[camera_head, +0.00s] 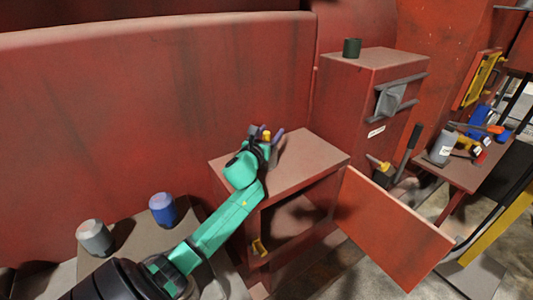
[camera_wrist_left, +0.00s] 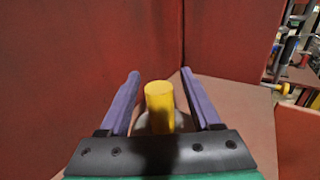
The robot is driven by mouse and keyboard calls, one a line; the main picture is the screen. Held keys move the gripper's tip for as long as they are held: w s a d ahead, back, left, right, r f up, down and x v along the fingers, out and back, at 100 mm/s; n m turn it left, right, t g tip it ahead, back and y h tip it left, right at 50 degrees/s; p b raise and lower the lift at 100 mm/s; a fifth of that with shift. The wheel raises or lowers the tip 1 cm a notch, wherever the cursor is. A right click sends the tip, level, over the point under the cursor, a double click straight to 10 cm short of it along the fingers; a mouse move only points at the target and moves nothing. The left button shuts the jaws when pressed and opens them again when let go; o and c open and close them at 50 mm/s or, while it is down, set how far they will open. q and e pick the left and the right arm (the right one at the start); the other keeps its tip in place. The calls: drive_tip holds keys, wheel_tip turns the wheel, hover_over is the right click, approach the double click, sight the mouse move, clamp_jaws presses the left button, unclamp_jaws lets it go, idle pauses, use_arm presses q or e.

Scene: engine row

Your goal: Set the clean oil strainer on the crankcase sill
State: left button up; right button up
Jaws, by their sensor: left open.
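My left gripper (camera_head: 266,132) is open, its purple fingers over the top of a red crankcase box (camera_head: 315,158). In the left wrist view the fingers (camera_wrist_left: 160,74) stand either side of an upright yellow cylinder (camera_wrist_left: 159,100) with a greyish part around its foot, with gaps on both sides. The yellow cylinder's top also shows in the head view (camera_head: 266,135). It may be the strainer's handle; I cannot tell. The box front is open, with a dark inside (camera_head: 300,218) and its lower sill partly in shadow. My right gripper is not in view.
The red door (camera_head: 395,230) swings out to the right. A grey canister (camera_head: 95,238) and a blue one (camera_head: 163,209) stand at the left. A dark green cup (camera_head: 352,47) sits on the taller red cabinet (camera_head: 345,95). A side table (camera_head: 460,175) holds tools.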

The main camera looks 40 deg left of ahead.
use_arm(q)
drive_tip(key=shift+s, duration=0.1)
clamp_jaws()
idle(1.2)
